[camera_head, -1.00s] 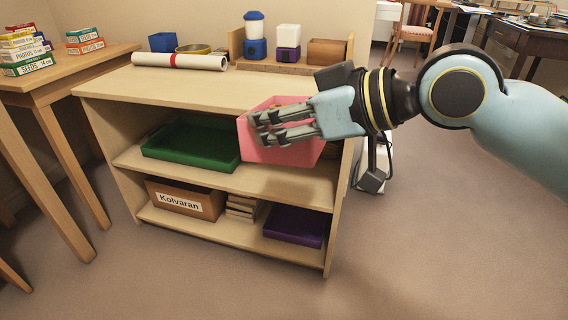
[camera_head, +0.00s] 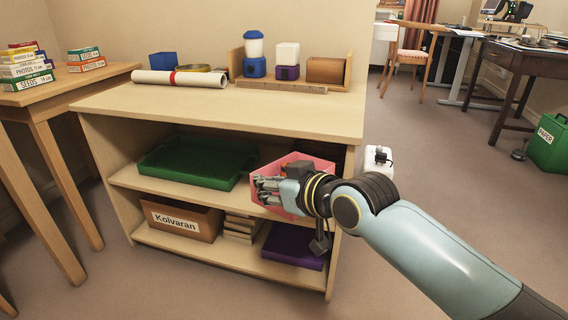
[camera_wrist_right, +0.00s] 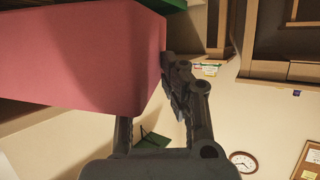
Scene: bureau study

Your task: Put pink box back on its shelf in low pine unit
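The pink box (camera_head: 262,172) is at the right end of the low pine unit's (camera_head: 215,108) middle shelf, below the top board. It looks tilted, and its near end juts out past the shelf's front edge. Something orange and dark shows inside it. My right gripper (camera_head: 268,190) is shut on the box's near side, its fingers covering part of that face. In the right wrist view the pink box (camera_wrist_right: 75,55) fills the upper left, against the fingers (camera_wrist_right: 165,100). I cannot tell whether its underside touches the shelf. My left gripper is not in view.
A green tray (camera_head: 190,180) is left of the pink box on the same shelf. Below are a Kolvaran box (camera_head: 180,222), a stack of blocks (camera_head: 240,228) and a purple box (camera_head: 292,245). A paper roll (camera_head: 180,79) and other items stand on top. A side table (camera_head: 60,88) is at left.

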